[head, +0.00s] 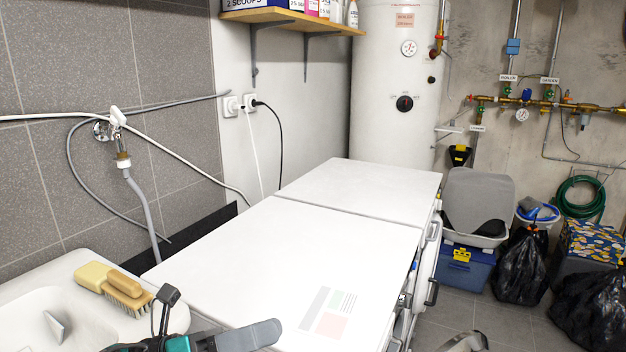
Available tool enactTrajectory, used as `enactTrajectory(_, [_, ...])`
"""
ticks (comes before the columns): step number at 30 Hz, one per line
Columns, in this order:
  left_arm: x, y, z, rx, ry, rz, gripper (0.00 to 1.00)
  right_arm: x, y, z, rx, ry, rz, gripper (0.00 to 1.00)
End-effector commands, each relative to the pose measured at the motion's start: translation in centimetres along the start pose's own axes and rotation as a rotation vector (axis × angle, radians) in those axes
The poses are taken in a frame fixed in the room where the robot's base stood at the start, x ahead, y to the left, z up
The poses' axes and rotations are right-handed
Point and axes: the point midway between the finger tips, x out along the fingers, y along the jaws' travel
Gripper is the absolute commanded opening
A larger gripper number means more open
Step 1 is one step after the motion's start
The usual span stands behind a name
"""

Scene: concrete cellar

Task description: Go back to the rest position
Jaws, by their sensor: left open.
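My left gripper (245,336) shows at the bottom edge, left of centre, in the head view. It is open, and one dark grey finger points right over the near edge of the white machine top (270,245). Nothing shows between its jaws, though its lower part is cut off by the frame. The sink (30,310) is just to its left.
A yellow sponge and a wooden brush (125,290) lie on the sink's rim close to my left gripper. A tap with a hose (122,150) is on the tiled wall. A boiler (395,90) stands behind the machines. Black bags (520,265) and a blue box (466,272) stand on the right.

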Motion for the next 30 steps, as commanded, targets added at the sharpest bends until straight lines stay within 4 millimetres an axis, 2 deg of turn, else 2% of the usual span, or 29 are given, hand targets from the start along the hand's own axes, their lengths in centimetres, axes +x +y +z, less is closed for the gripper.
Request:
enactTrajectory(1, [-0.3, 0.8, -0.3, -0.182, -0.138, 0.019, 0.73, 0.0, 0.0, 0.1, 0.000, -0.002, 0.000, 0.43])
enactTrajectory(5, [-2.9, 4.2, -1.1, -0.672, -0.503, 0.083, 0.73, -0.1, -0.1, 0.3, 0.001, -0.005, 0.000, 0.43])
enactTrajectory(8, [-6.4, 7.5, -3.9, -1.058, -0.786, 0.140, 0.73, -0.1, -0.1, 0.3, 0.001, -0.006, -0.001, 0.43])
enactTrajectory(11, [-10.4, 10.4, -8.9, -1.436, -1.073, 0.199, 0.73, -0.1, -0.1, 0.3, 0.001, -0.007, -0.001, 0.43])
enactTrajectory(12, [-11.9, 11.1, -11.2, -1.568, -1.178, 0.219, 0.73, -0.1, -0.1, 0.3, 0.001, -0.007, -0.001, 0.43])
enactTrajectory(15, [-14.8, 12.0, -16.5, -1.829, -1.396, 0.264, 0.73, -0.1, -0.1, 0.3, 0.001, -0.007, -0.001, 0.43])
enactTrajectory(18, [-16.6, 11.9, -20.5, -2.003, -1.552, 0.292, 0.73, -0.1, -0.1, 0.3, 0.001, -0.007, -0.001, 0.43])
enactTrajectory(21, [-17.5, 11.7, -22.9, -2.097, -1.642, 0.310, 0.73, -0.1, -0.1, 0.3, 0.001, -0.008, -0.001, 0.43])
enactTrajectory(24, [-17.8, 11.5, -23.7, -2.134, -1.678, 0.315, 0.73, -0.1, -0.1, 0.3, 0.001, -0.008, -0.001, 0.43])
enactTrajectory(29, [-17.9, 11.5, -23.8, -2.137, -1.681, 0.318, 0.73, -0.1, -0.1, 0.4, 0.001, -0.008, -0.001, 0.43])
enactTrajectory(30, [-17.8, 11.5, -23.8, -2.136, -1.680, 0.318, 0.70, -0.1, -0.1, 0.4, 0.001, -0.008, -0.001, 0.43])
